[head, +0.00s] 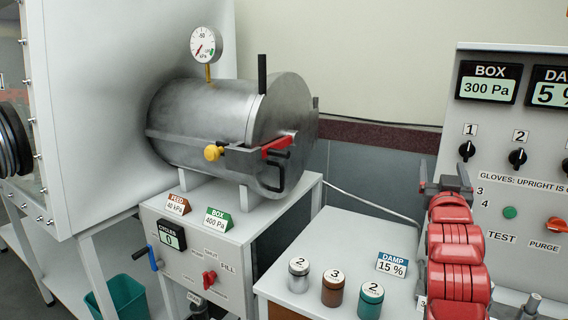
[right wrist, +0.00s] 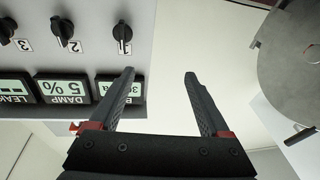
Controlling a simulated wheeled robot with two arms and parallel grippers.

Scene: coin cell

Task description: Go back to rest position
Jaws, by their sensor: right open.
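My right gripper (head: 452,184) stands at the right of the head view, in front of the left part of the control panel, with its red arm below it. In the right wrist view its two dark fingers (right wrist: 160,75) are spread apart with nothing between them. The gripper is open and touches nothing that I can see. My left gripper is not in the head view.
A metal chamber (head: 205,125) with a gauge (head: 206,45) sits on a white cabinet (head: 240,270) at the left. Several small canisters, one silver (head: 299,275), stand on the white table (head: 345,235) near the red arm. The control panel (head: 500,130) rises behind.

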